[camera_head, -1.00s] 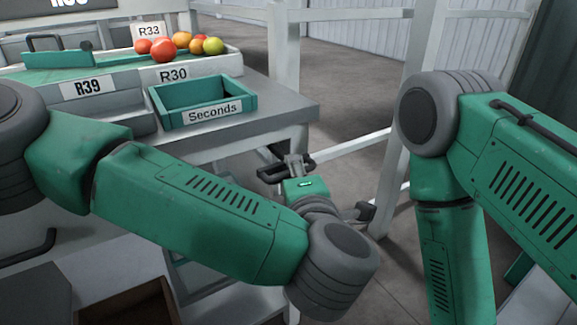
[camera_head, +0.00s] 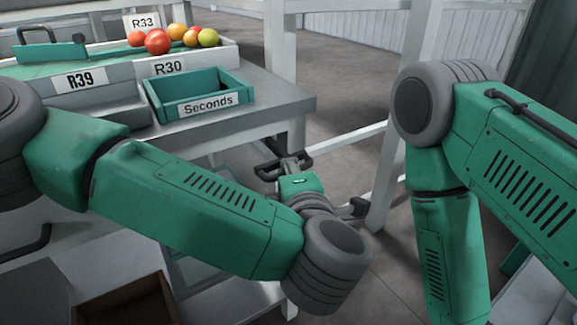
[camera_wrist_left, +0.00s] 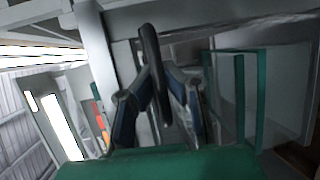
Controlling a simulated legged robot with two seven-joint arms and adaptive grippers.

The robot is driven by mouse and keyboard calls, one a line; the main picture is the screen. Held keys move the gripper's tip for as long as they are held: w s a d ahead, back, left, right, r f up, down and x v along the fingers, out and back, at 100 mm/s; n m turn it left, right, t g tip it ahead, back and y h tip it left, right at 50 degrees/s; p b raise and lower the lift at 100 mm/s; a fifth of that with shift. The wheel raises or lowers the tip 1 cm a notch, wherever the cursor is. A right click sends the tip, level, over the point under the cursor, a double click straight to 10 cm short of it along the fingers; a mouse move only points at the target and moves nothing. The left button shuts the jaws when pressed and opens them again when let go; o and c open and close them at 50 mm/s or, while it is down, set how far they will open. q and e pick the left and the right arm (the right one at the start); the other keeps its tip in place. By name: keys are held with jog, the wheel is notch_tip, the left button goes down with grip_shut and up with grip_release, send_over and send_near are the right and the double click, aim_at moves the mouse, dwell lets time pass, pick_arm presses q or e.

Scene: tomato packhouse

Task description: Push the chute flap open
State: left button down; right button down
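No part is clearly marked as the chute flap. A green panel with a black handle (camera_head: 50,51) stands at the far left of the bench, away from the gripper. A green-framed panel (camera_wrist_left: 237,95) shows right of the fingers. My right gripper is out of view.
A teal "Seconds" box (camera_head: 155,105) sits near the bench edge (camera_head: 295,102). Several tomatoes (camera_head: 157,41) lie in the tray behind the R30 label (camera_head: 170,68). A white post (camera_head: 405,150) and rail stand right of the gripper. Floor shows beyond it.

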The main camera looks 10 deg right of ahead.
pick_arm(q)
jog(key=w+a+f, duration=0.1)
jog(key=w+f, duration=0.3)
jog(key=f, duration=1.1)
jog(key=shift+w+f+b, duration=0.15)
jog(key=shift+w+b, duration=0.05)
jog(key=shift+b, duration=0.15)
jog(key=shift+a, duration=0.1)
jog(key=c, duration=1.7)
grip_release()
jog(key=shift+c, duration=0.2)
jog(key=shift+o, duration=0.7)
jog(key=shift+w, duration=0.2)
jog(key=shift+r, duration=0.2)
jog(key=s+r, duration=0.1)
jog(key=s, duration=1)
jog(key=shift+s+a+r, duration=0.2)
jog(key=shift+s+r, duration=0.2)
